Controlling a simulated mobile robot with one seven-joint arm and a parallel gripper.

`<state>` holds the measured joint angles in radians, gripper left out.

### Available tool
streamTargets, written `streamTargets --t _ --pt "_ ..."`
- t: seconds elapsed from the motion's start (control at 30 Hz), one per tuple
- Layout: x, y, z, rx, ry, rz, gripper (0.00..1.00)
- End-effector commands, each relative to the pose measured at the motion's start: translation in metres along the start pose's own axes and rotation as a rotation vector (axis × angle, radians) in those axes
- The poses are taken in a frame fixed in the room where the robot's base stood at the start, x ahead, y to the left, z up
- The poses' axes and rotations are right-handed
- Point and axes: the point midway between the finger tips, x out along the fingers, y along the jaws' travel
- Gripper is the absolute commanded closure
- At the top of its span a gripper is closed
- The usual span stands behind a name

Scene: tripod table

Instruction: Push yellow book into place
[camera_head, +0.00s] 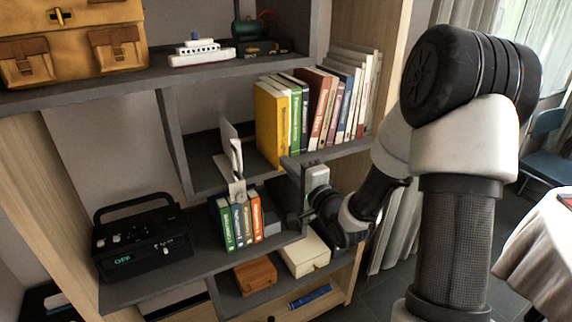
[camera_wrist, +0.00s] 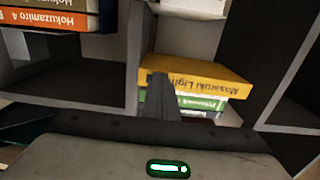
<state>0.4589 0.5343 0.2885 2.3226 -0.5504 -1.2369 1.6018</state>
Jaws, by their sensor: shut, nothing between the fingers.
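The yellow book (camera_head: 268,122) stands upright at the left end of a row of books on the middle shelf. Its spine seems to stand slightly forward of the green and white books beside it. In the wrist view the yellow book (camera_wrist: 205,78) shows its spine, turned sideways in the picture. My gripper (camera_head: 290,168) is shut and empty, close to the lower end of the yellow book's spine. In the wrist view my gripper's shut fingers (camera_wrist: 162,85) overlap the left end of that spine. I cannot tell whether they touch it.
The row of books (camera_head: 335,95) continues right of the yellow book. Below are several books (camera_head: 240,220), a black radio (camera_head: 142,240) and wooden boxes (camera_head: 255,274). A toy ship (camera_head: 202,52) sits above.

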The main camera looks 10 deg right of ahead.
Motion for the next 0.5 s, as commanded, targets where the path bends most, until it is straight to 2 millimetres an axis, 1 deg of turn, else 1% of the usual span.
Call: streamTargets --t 0.3,0.37,0.5 --pt "0.002 0.000 0.000 0.000 0.000 -0.001 1.00" --pt "0.009 0.000 0.000 -0.001 -0.001 -0.002 1.00" --pt "0.035 0.001 0.000 0.000 -0.001 -0.003 1.00"
